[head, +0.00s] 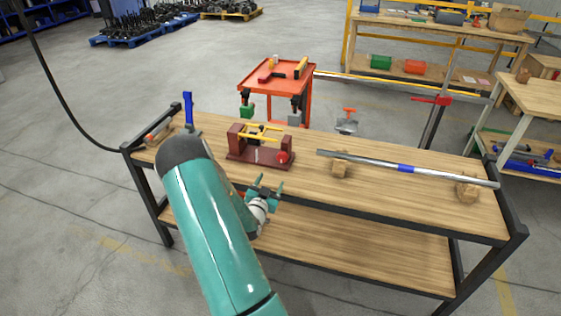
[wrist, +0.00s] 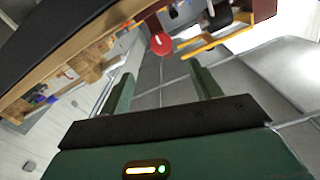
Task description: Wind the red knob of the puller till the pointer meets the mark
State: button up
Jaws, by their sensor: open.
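The puller (head: 258,152) stands on the wooden workbench, a dark red frame with yellow bars across its top. Its red knob (head: 282,157) is at the right front end of the frame. In the wrist view the red knob (wrist: 161,44) shows beyond my fingertips, with a small white mark on its face, and the yellow bars (wrist: 205,42) are to its right. My gripper (head: 264,184) is open and empty, in front of the bench edge and short of the knob. It also shows in the wrist view (wrist: 163,85). I cannot make out the pointer or its mark.
A long metal bar (head: 405,168) with a blue band lies on wooden blocks on the right of the workbench (head: 420,204). A blue-handled tool (head: 188,108) is at the left end. A red cart (head: 272,75) stands behind the bench.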

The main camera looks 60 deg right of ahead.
aim_at(281, 159)
jog(key=d, duration=0.4)
jog(key=w+d, duration=0.1)
jog(key=d, duration=0.4)
jog(key=w+d, duration=0.1)
jog(key=d, duration=0.3)
jog(key=shift+w+d, duration=0.15)
jog(key=c, duration=1)
jog(key=shift+m, duration=1.9)
jog(key=o, duration=1)
jog(key=s+a, duration=0.2)
jog(key=a, duration=1.1)
jog(key=shift+a, duration=0.35)
